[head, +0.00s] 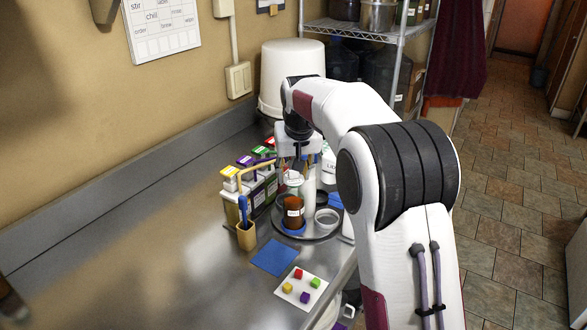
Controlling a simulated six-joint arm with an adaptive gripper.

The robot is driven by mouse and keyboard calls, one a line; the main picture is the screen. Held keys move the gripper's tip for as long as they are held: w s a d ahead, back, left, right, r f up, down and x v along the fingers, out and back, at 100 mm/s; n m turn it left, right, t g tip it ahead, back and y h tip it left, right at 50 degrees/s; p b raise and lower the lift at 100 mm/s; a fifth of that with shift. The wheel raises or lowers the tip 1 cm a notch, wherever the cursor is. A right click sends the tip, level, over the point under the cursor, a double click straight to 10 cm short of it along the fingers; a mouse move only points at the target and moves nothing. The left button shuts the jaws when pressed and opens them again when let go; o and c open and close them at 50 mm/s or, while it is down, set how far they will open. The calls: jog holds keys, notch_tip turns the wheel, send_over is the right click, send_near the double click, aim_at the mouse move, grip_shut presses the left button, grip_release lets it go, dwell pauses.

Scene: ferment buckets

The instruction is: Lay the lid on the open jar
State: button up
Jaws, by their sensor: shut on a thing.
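My gripper (293,170) points down over the round tray (318,236) and is shut on a small pale piece, which looks like the lid (292,177). The piece is small and partly hidden by the fingers. A brown jar (293,213) with a white label stands on a blue pad at the front of the tray, below and nearer than my gripper. I cannot tell clearly whether the brown jar's top is open. Other pale jars stand close under my gripper, partly hidden.
A grey ring-shaped dish (327,218) sits right of the brown jar. A caddy of colour-topped boxes (245,185) and a wooden holder (246,236) stand to the left. A white bucket (290,75) is behind. A blue mat (273,258) and a card with coloured cubes (301,287) lie in front.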

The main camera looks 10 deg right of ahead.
aim_at(294, 180)
jog(key=shift+f, duration=1.85)
jog(key=shift+f, duration=0.6)
dwell(3.0)
jog(key=o, duration=1)
jog(key=shift+o, duration=0.2)
jog(key=o, duration=0.5)
jog(key=shift+r, duration=0.1)
